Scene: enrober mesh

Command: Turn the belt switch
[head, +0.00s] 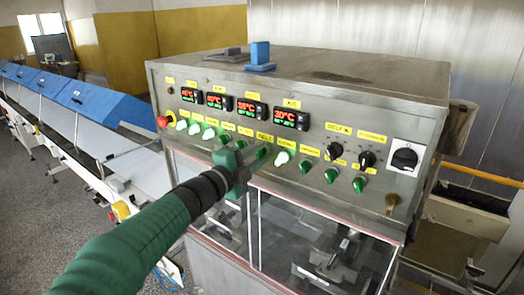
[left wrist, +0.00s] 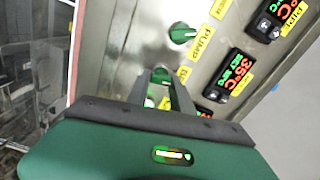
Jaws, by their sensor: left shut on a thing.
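The control panel (head: 300,120) carries a row of green switches with yellow labels. The yellow BELT label (head: 265,139) is right above my left gripper (head: 252,160) in the head view. In the left wrist view my left gripper (left wrist: 160,84) has both fingers at the panel, closed around a green switch (left wrist: 160,75). A partly hidden yellow label starting with B (left wrist: 183,73) is beside it. The fingers and gripper body hide much of this switch, so its exact angle is unclear. My right gripper is not in view.
A green PUMP switch (left wrist: 182,32) sits close by in the left wrist view. Red-lit temperature displays (head: 291,117) line the panel above the switches. Black knobs (head: 334,151) and a large rotary switch (head: 404,158) are further right. A conveyor with blue covers (head: 95,95) runs at left.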

